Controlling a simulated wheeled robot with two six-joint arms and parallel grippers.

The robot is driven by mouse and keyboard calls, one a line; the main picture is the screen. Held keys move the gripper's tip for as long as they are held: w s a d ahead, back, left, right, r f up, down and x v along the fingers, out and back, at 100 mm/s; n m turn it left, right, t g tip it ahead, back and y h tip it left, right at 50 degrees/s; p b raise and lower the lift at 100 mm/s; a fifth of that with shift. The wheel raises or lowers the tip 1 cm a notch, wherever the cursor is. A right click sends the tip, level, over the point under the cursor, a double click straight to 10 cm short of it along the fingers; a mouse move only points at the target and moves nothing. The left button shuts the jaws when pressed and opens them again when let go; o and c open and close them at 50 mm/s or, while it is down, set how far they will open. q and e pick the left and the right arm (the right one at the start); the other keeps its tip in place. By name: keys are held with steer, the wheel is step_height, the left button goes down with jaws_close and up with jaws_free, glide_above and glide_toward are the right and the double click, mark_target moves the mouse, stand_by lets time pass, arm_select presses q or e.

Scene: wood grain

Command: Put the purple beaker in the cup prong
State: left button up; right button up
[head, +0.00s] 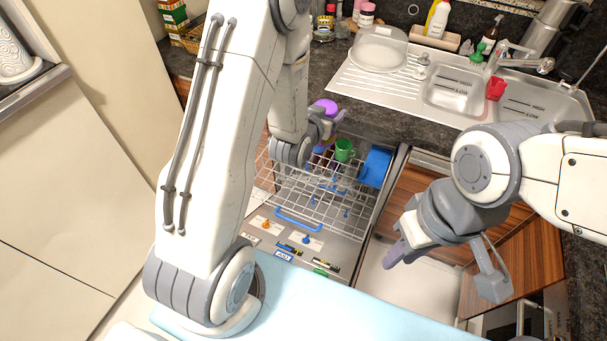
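The purple beaker (326,106) is at my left gripper (331,122), above the back of the dishwasher rack (322,212). Its purple top shows above the fingers, which appear closed around it; its lower part is hidden by the gripper. The wire rack has several blue-tipped prongs; which one is the cup prong I cannot tell. My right gripper (447,268) is open and empty, with its fingers wide apart, right of the rack and away from the beaker.
A green cup (344,150) and a blue container (376,166) stand at the back of the rack, with a dark item beside the cup. The rack's front middle is mostly free. Behind are the counter edge and the sink (455,95), with a red cup (495,88).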

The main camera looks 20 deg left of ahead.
arm_select(q)
steer(key=w+a+f+m+h+b, duration=0.1)
steer(key=w+f+b, duration=0.2)
steer(key=f+b, duration=0.8)
steer(key=w+a+f+h+b, duration=0.1)
steer(key=f+b, duration=1)
steer(key=f, duration=1.1)
steer(key=shift+w+a+m, duration=0.4)
steer(key=shift+w+a, duration=0.25)
steer(key=shift+w, duration=0.3)
steer(key=shift+s, duration=0.1)
steer(key=shift+f+b, duration=2.5)
steer(key=shift+b, duration=0.05)
steer(key=shift+f+b, duration=2.9)
steer(key=shift+f, duration=0.25)
